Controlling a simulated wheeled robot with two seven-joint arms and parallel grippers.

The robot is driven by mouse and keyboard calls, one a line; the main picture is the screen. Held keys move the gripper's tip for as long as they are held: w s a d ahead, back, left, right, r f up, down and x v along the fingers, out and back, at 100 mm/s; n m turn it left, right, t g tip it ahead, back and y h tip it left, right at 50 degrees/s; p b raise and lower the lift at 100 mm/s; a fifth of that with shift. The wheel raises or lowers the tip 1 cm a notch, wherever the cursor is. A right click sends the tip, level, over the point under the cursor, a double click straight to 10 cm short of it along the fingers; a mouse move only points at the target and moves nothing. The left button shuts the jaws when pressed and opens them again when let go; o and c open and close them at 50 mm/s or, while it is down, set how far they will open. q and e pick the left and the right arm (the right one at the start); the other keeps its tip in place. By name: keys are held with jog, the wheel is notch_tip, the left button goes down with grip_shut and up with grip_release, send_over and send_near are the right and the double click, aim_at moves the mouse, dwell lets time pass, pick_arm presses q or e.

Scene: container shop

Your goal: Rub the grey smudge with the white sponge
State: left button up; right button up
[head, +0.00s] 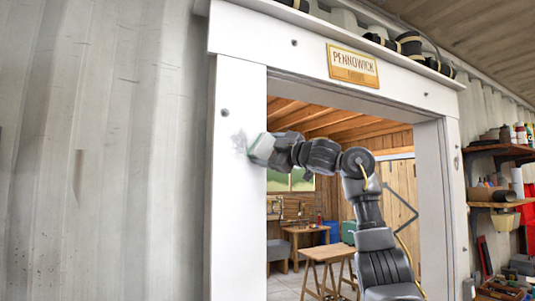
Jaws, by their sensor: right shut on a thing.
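A grey smudge (239,142) shows on the white left post of the door frame. My right gripper (268,149) is up at the post's inner edge, just right of the smudge. It is shut on a pale block, which I take to be the white sponge (259,147). The sponge is at the smudge's right side and seems to cover part of it. I cannot tell whether it presses on the post. My left gripper is not in view.
The white door frame (237,220) has a lintel with a yellow "PENNOWICK" sign (352,65). Through the opening stand a wooden trestle table (328,252) and a workbench. Shelves with jars (497,147) are at the right. A corrugated wall (100,150) fills the left.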

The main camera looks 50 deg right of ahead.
aim_at(236, 143)
jog(key=shift+a+r, duration=0.1)
jog(key=shift+r, duration=0.45)
jog(key=shift+w+a, duration=0.1)
jog(key=shift+a, duration=0.05)
jog(key=shift+w+a, duration=0.2)
jog(key=shift+a, duration=0.4)
jog(key=shift+w+a, duration=0.2)
jog(key=shift+a, duration=0.3)
jog(key=shift+w+a, duration=0.15)
jog(key=shift+a, duration=0.35)
jog(key=shift+a+b, duration=0.1)
jog(key=shift+b, duration=0.2)
jog(key=shift+w+a, duration=0.3)
jog(key=shift+a, duration=0.45)
jog(key=shift+w+a, duration=0.25)
jog(key=shift+a, duration=0.5)
jog(key=shift+a, duration=0.1)
